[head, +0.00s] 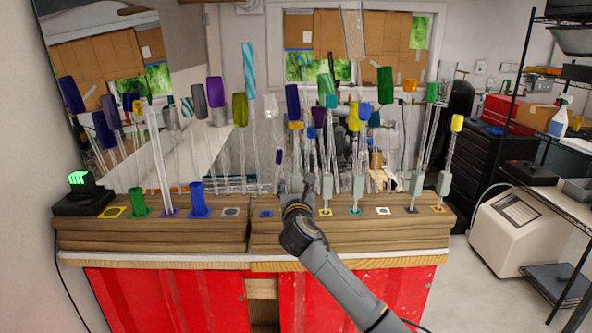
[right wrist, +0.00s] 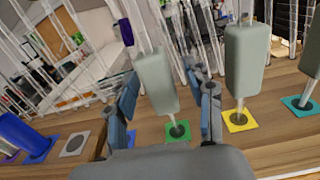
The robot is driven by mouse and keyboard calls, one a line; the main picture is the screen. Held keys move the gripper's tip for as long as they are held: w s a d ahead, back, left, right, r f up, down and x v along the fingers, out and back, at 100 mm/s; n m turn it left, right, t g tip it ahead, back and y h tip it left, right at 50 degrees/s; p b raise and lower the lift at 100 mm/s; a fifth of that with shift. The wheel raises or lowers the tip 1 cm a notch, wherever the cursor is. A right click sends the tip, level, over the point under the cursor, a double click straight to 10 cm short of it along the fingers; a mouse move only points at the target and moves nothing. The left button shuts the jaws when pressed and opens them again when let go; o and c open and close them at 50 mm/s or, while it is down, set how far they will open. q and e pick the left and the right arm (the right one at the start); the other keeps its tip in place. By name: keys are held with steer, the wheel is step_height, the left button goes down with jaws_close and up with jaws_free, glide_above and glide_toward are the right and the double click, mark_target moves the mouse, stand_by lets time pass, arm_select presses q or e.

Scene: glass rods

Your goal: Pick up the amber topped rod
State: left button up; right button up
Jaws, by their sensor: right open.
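A clear rod with an amber top (head: 295,125) stands just above and behind my right gripper (head: 294,187) in the head view. It seems to be the rod over the green square (right wrist: 178,130) in the right wrist view, but its top is out of that frame. Its pale grey-green sleeve (right wrist: 157,82) shows between the two fingers of my right gripper (right wrist: 168,100), with gaps visible at both sides. The gripper is open. In the head view it hides the rod's lower part and socket. My left gripper is not in view.
A sleeved rod on a yellow square (right wrist: 238,120) stands close right of my right gripper. Another is on a teal square (right wrist: 302,106). A yellow-topped rod (head: 457,123) stands at the far right. Blue (head: 198,201) and green (head: 138,203) pieces stand left on the wooden stand (head: 150,238).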

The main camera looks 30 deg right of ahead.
jaws_close()
